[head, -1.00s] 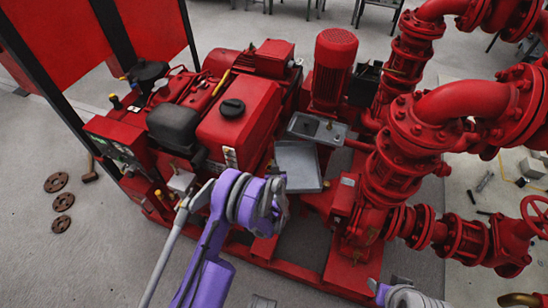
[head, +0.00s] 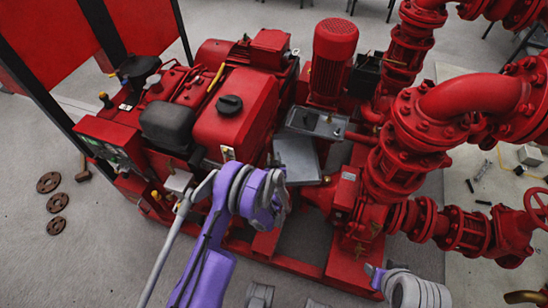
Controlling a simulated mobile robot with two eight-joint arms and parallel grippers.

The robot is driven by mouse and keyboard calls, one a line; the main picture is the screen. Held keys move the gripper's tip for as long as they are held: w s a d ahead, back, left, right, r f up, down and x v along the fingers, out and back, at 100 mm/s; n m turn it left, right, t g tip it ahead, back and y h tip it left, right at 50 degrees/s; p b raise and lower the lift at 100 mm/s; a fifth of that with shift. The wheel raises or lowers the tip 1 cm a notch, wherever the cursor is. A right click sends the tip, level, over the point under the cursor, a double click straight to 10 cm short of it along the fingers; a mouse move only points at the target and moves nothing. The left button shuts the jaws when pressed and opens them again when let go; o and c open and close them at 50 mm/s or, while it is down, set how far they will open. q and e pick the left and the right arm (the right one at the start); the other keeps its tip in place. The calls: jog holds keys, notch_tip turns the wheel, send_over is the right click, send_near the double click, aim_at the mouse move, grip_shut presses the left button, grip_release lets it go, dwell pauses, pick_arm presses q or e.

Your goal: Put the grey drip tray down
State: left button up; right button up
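The grey drip tray (head: 297,158) is a flat, light-grey rectangular pan in the middle of the head view, between the red engine and the pump pipework. My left gripper (head: 281,194) is at the tray's near edge. The purple and grey wrist hides its fingers, so I cannot see whether they are shut on the tray. I also cannot tell whether the tray rests on anything. My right arm (head: 412,288) shows at the bottom right, with its gripper out of view.
The red tank (head: 236,108) stands left of the tray. Red pipework (head: 402,150) blocks the right.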

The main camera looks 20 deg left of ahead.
pick_arm(q)
jog(key=shift+r, duration=0.1)
jog(key=shift+s+r, duration=0.15)
jog(key=v, duration=0.8)
jog(key=shift+s+d+r+p, duration=0.1)
jog(key=shift+s+d+p, duration=0.1)
jog(key=shift+s+p, duration=0.15)
jog(key=shift+b+v, duration=0.6)
jog(key=shift+v, duration=0.25)
jog(key=shift+s+d+r, duration=0.15)
jog(key=shift+s+r, duration=0.05)
jog(key=shift+s, duration=0.3)
